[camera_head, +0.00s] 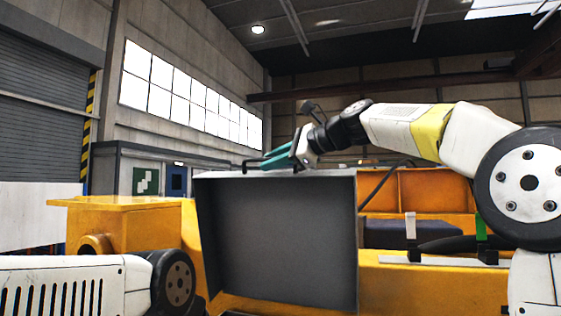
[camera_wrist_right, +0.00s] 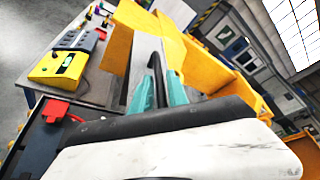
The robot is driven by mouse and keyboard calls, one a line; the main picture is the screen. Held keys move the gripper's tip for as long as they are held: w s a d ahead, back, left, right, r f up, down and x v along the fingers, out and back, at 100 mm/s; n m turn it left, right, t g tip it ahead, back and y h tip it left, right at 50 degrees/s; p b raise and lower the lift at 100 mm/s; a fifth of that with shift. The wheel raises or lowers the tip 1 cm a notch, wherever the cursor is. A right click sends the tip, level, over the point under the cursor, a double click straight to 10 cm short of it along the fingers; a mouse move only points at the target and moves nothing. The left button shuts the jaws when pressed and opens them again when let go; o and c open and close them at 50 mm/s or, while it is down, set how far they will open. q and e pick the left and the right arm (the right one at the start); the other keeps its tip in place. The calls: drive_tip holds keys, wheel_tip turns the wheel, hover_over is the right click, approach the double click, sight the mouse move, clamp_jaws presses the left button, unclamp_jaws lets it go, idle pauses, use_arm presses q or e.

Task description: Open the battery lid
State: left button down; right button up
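A dark grey lid (camera_head: 280,240) stands upright in the middle of the head view, its hollow, rimmed face towards me. A thin black bar, which looks like its handle (camera_head: 247,164), shows along its top edge. My right gripper (camera_head: 268,160), with teal fingers, is at this top edge beside the bar. In the right wrist view the fingers (camera_wrist_right: 158,92) stand apart with a dark strip between them; I cannot tell whether they clamp it. My left arm enters at lower left, but its gripper is out of view. The lid hides what is behind it.
A yellow machine body (camera_head: 130,222) surrounds the lid. To the right lie a dark block (camera_head: 405,234), a black cable and a green clip (camera_head: 481,228). The wrist view shows a workbench with a yellow device (camera_wrist_right: 62,66) and a red object (camera_wrist_right: 55,110).

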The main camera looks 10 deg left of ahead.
clamp_jaws()
drive_tip(key=shift+d, duration=0.1)
idle(1.2)
